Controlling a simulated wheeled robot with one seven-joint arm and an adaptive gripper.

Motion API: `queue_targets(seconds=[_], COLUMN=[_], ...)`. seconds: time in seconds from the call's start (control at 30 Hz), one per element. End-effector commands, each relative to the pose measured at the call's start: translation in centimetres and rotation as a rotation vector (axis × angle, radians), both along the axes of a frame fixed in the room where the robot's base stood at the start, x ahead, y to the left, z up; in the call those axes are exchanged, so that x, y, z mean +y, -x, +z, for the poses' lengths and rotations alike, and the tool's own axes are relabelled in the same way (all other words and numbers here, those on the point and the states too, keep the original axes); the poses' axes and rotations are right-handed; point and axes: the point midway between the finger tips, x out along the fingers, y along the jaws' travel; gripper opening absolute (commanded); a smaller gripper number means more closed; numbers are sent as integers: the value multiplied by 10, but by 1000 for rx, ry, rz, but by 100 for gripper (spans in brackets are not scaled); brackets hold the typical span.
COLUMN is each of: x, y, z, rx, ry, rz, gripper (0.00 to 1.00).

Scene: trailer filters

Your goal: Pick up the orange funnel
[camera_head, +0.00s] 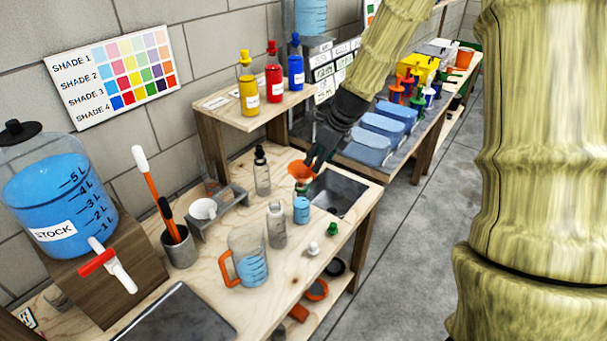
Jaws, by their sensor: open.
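The orange funnel (300,171) is small and sits mouth up at the back right of the wooden bench, beside the sink's left edge. Its lower part meets something dark green or dark below it; I cannot tell exactly what supports it. My gripper (312,160) reaches down from the upper right and is open. Its dark fingers are right at the funnel's right side. I cannot tell from this view whether they touch it or stand around it.
A blue bottle (301,210), a clear bottle (277,224) and a dropper bottle (262,172) stand near the funnel. The metal sink (338,193) lies to its right. A measuring jug (249,262) stands in front. A raised shelf (243,118) holds colour bottles behind.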

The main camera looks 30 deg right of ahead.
Motion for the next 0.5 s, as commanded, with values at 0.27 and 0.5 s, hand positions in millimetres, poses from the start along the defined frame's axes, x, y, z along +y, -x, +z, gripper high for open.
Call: queue_targets(seconds=[0.27, 0.5], x=[-3, -1], y=[-5, -14], z=[-17, -39], rx=[2, 2], ry=[-2, -1], rz=[-4, -1], gripper=[43, 43])
